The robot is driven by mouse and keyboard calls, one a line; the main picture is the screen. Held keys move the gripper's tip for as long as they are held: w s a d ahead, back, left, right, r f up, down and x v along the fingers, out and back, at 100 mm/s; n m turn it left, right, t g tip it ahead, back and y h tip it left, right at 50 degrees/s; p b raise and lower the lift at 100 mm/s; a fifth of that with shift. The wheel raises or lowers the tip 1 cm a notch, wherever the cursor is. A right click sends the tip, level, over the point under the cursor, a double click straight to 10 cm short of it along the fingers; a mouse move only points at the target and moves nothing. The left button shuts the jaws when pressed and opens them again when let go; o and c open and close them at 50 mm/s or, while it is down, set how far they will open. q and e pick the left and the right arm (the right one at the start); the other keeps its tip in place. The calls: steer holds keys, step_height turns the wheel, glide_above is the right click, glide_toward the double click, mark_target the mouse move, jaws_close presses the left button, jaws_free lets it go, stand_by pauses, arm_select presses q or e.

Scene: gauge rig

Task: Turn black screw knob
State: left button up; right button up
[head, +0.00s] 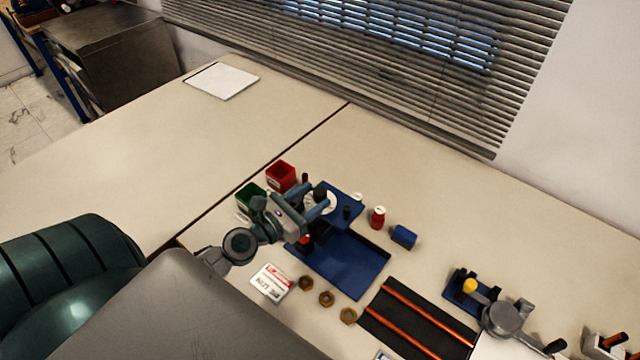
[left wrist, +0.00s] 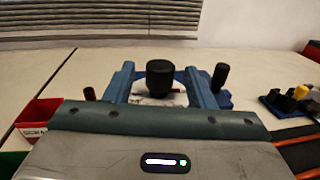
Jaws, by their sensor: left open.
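The black screw knob (left wrist: 160,78) stands upright at the middle of the left wrist view, on a white round dial (left wrist: 160,101). In the head view the knob (head: 320,193) shows above the dial on the blue rig (head: 345,262). My left gripper (head: 321,201) is open. Its two blue-grey fingers reach forward on either side of the knob, and they also show in the left wrist view (left wrist: 160,88). A gap shows between each finger and the knob there. I cannot tell the fingers' exact height against the knob. My right gripper is not seen.
A red bin (head: 281,176) and a green bin (head: 249,195) stand left of the rig. Several brass nuts (head: 326,298) lie in front. Free table (head: 160,150) lies behind left.

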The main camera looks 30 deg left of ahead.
arm_select(q)
steer(key=shift+p+x, duration=0.3)
steer(key=shift+x, duration=0.8)
steer(key=shift+w+d, duration=0.1)
steer(key=shift+w, duration=0.3)
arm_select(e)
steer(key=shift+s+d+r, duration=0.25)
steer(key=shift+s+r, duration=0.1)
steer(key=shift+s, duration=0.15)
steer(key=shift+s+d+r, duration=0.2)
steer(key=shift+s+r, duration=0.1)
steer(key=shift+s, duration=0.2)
